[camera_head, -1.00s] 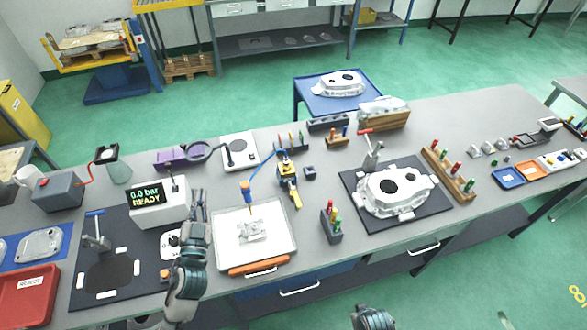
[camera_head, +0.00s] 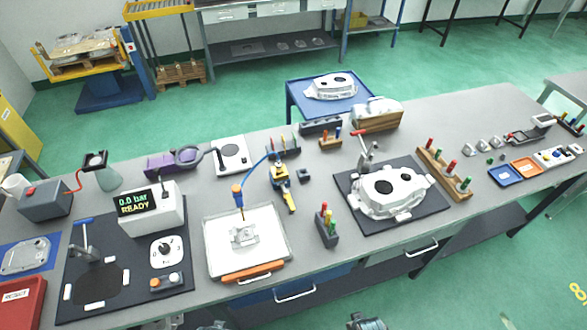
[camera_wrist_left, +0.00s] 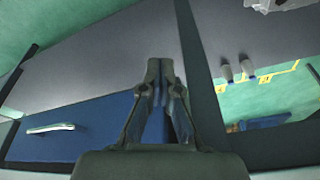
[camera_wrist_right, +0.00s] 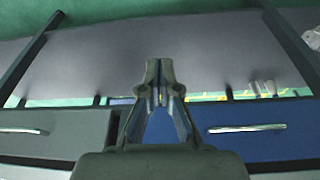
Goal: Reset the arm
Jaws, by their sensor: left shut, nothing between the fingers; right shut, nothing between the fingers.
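My left gripper (camera_wrist_left: 160,75) is shut and empty in the left wrist view, with a blue drawer front and grey bench frame beyond it. My right gripper (camera_wrist_right: 160,75) is shut and empty in the right wrist view, facing the drawer fronts below the bench. In the head view only small parts of my arms show at the bottom edge, in front of the bench. Both grippers are apart from everything on the bench.
The grey bench (camera_head: 320,180) carries a casting (camera_head: 390,190) on a dark mat, a white tray (camera_head: 275,222), a pressure display box (camera_head: 150,208) and a red bin (camera_head: 22,305). Drawer handles (camera_head: 295,292) stick out at the bench front.

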